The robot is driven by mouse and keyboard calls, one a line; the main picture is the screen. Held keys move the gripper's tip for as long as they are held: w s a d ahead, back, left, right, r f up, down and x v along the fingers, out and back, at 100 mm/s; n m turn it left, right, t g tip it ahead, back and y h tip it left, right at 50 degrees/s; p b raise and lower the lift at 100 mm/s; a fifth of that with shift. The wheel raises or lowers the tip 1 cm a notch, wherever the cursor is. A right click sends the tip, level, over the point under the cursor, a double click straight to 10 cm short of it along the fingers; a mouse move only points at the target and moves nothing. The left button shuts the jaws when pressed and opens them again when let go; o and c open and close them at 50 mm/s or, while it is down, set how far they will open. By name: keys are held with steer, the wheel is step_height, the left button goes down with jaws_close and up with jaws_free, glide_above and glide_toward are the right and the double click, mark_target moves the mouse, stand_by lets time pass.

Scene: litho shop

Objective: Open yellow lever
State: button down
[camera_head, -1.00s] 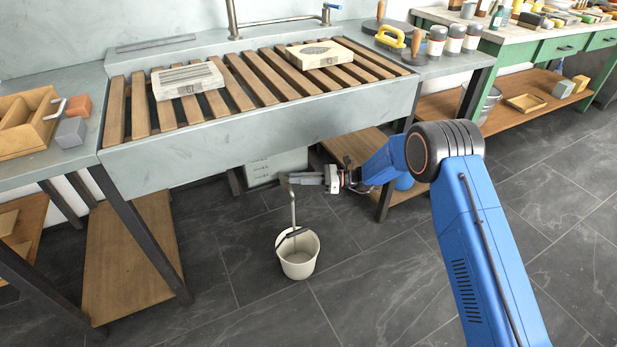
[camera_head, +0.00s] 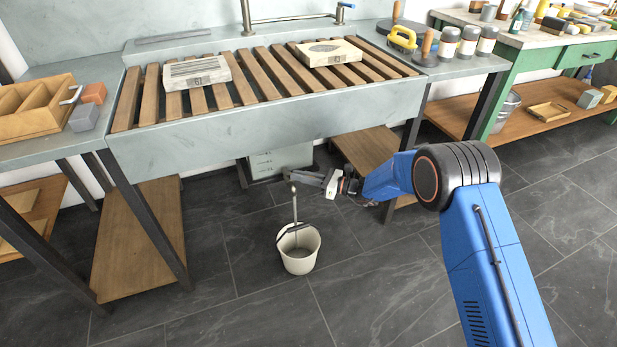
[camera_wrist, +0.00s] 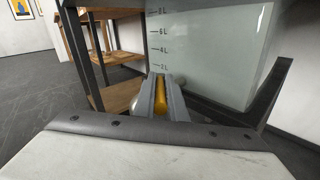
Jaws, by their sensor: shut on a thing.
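The yellow lever (camera_wrist: 160,100) shows in the wrist view as a yellow strip between my gripper's two grey fingers. My gripper (camera_wrist: 160,80) is shut on it. In the head view my gripper (camera_head: 308,178) is below the front of the sink, beside the top of a thin upright pipe (camera_head: 294,205). The fingers point left there, and I cannot make out the lever in that view. How far the lever is turned cannot be told.
A cream bucket (camera_head: 299,262) stands on the floor below the pipe. A pale tank (camera_head: 280,162) is under the sink (camera_head: 250,128); its litre marks show in the wrist view. A wooden shelf (camera_head: 368,152) lies close behind my wrist. The floor in front is clear.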

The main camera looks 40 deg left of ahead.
stand_by(0.3)
steer(key=c, duration=2.1)
jaws_free()
steer(key=shift+w+d, duration=0.1)
steer(key=shift+d, duration=0.05)
steer(key=v, duration=1.7)
steer(key=shift+w+d+r, duration=0.1)
